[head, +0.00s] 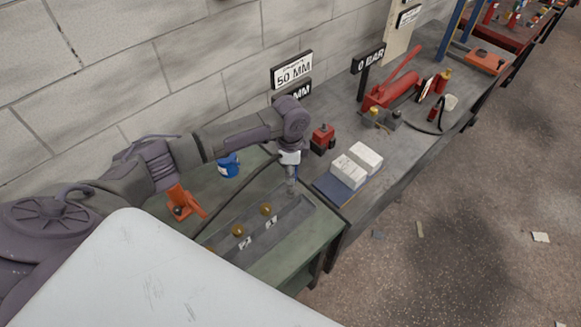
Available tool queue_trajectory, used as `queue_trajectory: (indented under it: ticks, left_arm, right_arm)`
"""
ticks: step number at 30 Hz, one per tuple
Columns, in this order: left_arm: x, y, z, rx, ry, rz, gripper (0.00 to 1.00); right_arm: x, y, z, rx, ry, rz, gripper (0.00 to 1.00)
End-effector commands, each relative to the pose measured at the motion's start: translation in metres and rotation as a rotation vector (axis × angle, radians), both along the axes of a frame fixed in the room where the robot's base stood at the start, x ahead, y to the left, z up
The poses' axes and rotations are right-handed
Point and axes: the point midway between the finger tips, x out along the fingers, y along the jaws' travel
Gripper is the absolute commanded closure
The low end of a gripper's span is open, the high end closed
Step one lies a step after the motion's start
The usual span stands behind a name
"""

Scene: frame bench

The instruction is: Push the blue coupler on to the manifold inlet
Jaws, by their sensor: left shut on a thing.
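My left gripper (291,172) points down over the far right end of the dark manifold (285,217). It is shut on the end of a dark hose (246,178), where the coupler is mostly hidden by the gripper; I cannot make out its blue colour. The manifold lies along the green bench and carries two brass knobs (265,209) with small white labels. The inlet is hidden or too small to tell, so I cannot tell whether the coupler touches it. My right gripper is not in view.
A blue tin (228,165) and an orange clamp-like part (181,201) stand left of the manifold. A red-and-black part (323,138), white boxes (349,171) and a red hand pump (391,91) stand to the right. A block wall (180,70) closes the back.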

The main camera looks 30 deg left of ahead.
Motion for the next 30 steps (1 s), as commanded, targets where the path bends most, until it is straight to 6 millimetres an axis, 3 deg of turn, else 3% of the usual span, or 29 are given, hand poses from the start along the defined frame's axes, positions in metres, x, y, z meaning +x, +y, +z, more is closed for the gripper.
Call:
queue_trajectory:
  ticks: [3, 9, 30]
  left_arm:
    - [0.000, 0.000, -0.014, -0.001, 0.000, 0.000, 1.00]
    - [0.000, -0.001, -0.025, -0.002, -0.001, 0.000, 1.00]
    - [0.000, 0.000, -0.025, -0.001, 0.000, 0.000, 1.00]
  right_arm:
    - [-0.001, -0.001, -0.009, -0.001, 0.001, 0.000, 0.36]
    - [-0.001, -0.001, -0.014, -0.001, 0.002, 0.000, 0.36]
    - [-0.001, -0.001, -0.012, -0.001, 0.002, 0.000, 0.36]
